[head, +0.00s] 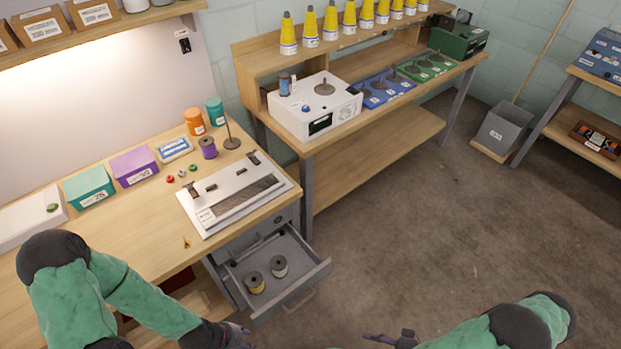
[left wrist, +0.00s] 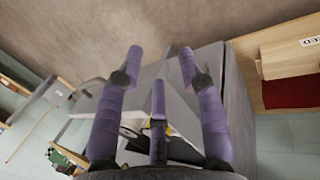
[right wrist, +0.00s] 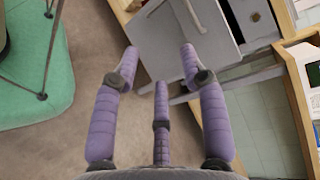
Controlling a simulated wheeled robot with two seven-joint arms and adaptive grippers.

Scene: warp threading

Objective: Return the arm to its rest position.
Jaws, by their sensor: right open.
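My left gripper (head: 242,336) is low at the front edge of the head view, just below the open grey drawer (head: 316,273). In the left wrist view its purple fingers (left wrist: 160,54) are spread with nothing between them, and a grey surface lies beyond. My right gripper (head: 385,339) is at the bottom of the head view, right of the drawer and over the floor. In the right wrist view its fingers (right wrist: 159,54) are spread and empty.
The workbench (head: 120,220) holds a white threading frame (head: 207,217), a purple spool (head: 208,148) and small boxes. A second bench (head: 405,125) with a white machine (head: 290,119) and yellow cones stands behind.

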